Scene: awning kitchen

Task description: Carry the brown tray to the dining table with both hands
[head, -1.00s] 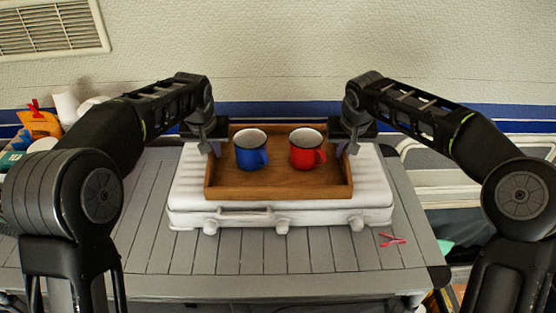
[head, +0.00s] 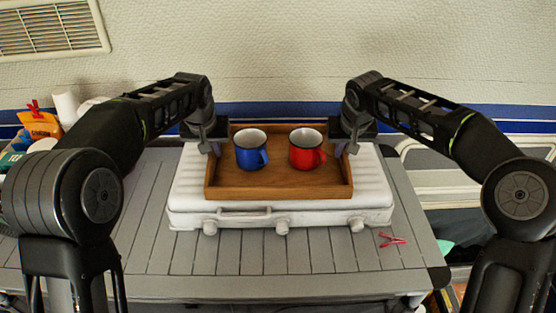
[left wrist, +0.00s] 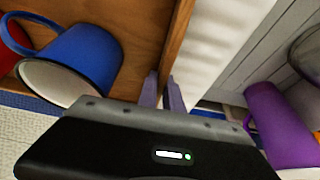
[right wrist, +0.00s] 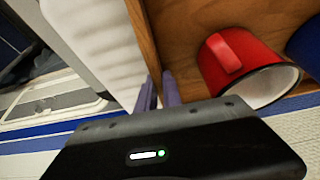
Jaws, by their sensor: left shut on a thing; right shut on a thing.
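The brown tray (head: 280,191) is a wooden tray with raised sides, lying level at the white case on the grey slatted table. A blue mug (head: 250,152) and a red mug (head: 306,152) stand upright in it. My left gripper (head: 215,148) is shut on the tray's left wall; in the left wrist view its fingers (left wrist: 167,92) straddle that wall. My right gripper (head: 341,149) is shut on the right wall, and the right wrist view shows its fingers (right wrist: 160,90) there. I cannot tell whether the tray touches the case top.
The white case (head: 380,190) lies under the tray. A red clothespin (head: 391,240) lies on the slatted table (head: 160,240) at right. A purple cup (left wrist: 277,125) stands beyond the case. An orange packet (head: 40,125) sits at far left. The wall is close behind.

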